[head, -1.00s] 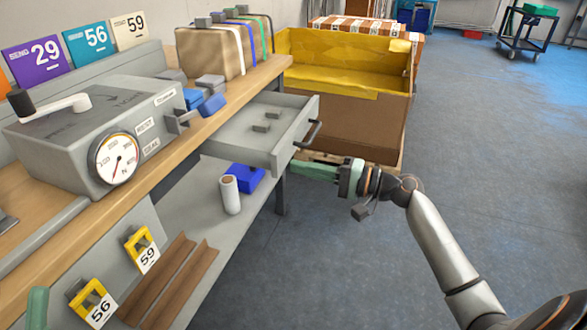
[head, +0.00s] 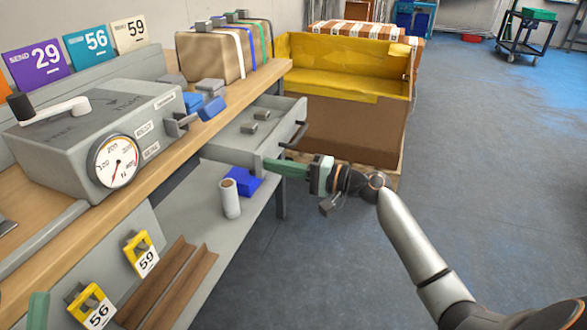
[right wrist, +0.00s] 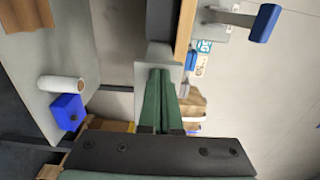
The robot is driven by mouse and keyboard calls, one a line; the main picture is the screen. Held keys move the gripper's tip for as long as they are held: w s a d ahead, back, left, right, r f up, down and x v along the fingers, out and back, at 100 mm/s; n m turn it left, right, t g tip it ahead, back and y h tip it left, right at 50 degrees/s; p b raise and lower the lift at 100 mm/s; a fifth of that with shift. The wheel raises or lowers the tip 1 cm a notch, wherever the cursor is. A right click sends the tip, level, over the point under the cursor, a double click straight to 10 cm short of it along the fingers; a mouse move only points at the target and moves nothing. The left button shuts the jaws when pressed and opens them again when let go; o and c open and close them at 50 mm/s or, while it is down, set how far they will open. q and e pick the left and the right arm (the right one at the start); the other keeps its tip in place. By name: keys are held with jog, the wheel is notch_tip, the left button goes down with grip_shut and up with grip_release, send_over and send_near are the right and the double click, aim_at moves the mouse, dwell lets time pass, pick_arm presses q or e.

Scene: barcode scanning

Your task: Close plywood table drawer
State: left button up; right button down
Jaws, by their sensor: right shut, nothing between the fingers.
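The grey drawer (head: 236,139) under the plywood table top (head: 262,75) stands partly out, with two small grey blocks inside. Its front carries a dark bar handle (head: 294,136). My right gripper (head: 272,167) has its green fingers shut and empty, with the tips at the lower near corner of the drawer front. They appear to touch it. In the right wrist view the shut fingers (right wrist: 160,76) end against a grey panel. A green tip of my left gripper (head: 38,308) shows at the lower left edge; its jaw state cannot be made out.
A grey machine with a dial (head: 110,135) stands on the table. A cardboard box with yellow lining (head: 345,125) stands behind the drawer.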

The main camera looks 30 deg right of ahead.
aim_at(220, 161)
jog(key=b+x, duration=0.2)
jog(key=x, duration=1.2)
jog(key=shift+w, duration=0.1)
jog(key=shift+w+a+r, duration=0.1)
jog(key=shift+w+r, duration=0.05)
jog(key=shift+r, duration=0.05)
jog(key=shift+r, duration=0.1)
